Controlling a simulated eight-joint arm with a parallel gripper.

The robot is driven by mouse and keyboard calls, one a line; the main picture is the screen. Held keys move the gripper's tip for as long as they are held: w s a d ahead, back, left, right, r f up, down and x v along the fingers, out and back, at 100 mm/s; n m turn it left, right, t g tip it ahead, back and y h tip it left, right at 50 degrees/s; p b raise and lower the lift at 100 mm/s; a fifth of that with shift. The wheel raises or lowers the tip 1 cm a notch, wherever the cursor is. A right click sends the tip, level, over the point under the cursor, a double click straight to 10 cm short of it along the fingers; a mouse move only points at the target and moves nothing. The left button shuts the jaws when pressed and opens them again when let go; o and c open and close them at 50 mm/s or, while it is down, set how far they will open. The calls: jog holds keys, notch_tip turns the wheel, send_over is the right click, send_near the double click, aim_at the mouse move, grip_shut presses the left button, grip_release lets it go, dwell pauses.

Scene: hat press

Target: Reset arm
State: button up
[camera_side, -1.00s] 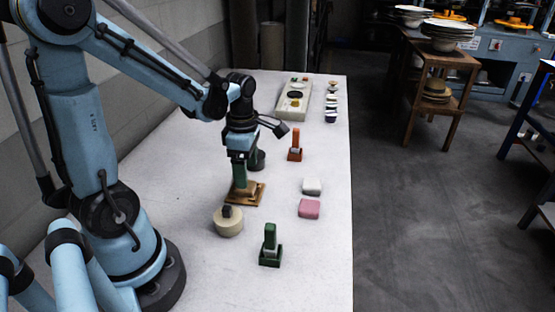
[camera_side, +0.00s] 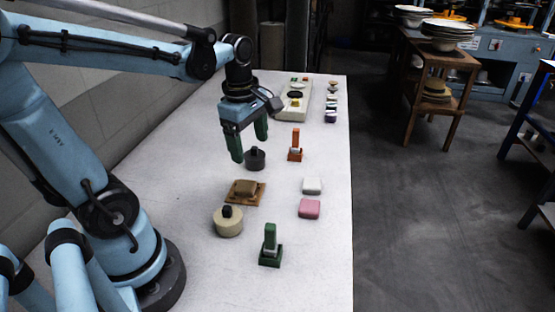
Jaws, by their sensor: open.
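My gripper (camera_side: 250,150) hangs above the white table (camera_side: 185,215). Its two green fingers are spread apart with nothing between them. One fingertip is near the dark round weight (camera_side: 255,158) in the picture; I cannot tell the exact gap. A tan block (camera_side: 245,187) lies on a brown board (camera_side: 238,200) below and in front of the gripper, clear of the fingers.
A cream round weight with a dark knob (camera_side: 228,222) and a green upright stamp-like piece (camera_side: 270,245) stand nearer. An orange upright piece (camera_side: 295,146), a white block (camera_side: 312,186) and a pink block (camera_side: 309,208) are on the right. A tray (camera_side: 293,104) is at the back.

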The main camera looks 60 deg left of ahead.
jog(key=d+m+t, duration=0.6)
jog(key=d+m, duration=0.3)
jog(key=m, duration=1.3)
jog(key=shift+r, duration=0.2)
